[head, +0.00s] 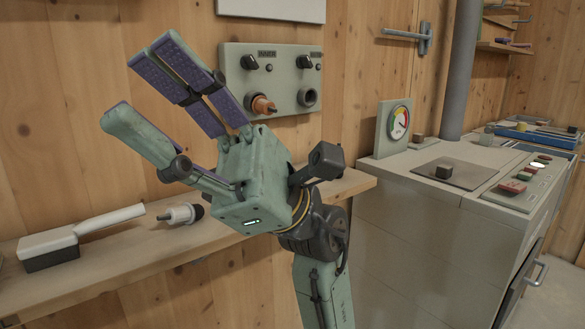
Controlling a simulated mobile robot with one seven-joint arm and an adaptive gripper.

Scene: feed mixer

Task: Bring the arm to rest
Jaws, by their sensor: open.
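My gripper (137,92) is open in the middle left of the head view, raised above the wooden shelf. Its fingers are spread and point up and to the left. My green arm (322,275) rises from the bottom of the view and bends at a dark joint below the gripper body.
A wall panel (283,62) with knobs and an orange plug (263,105) is behind my gripper. A white plug (182,213) and a white-handled brush (107,220) lie on the shelf (135,262). A grey machine cabinet (400,225) with a gauge (397,125) stands right.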

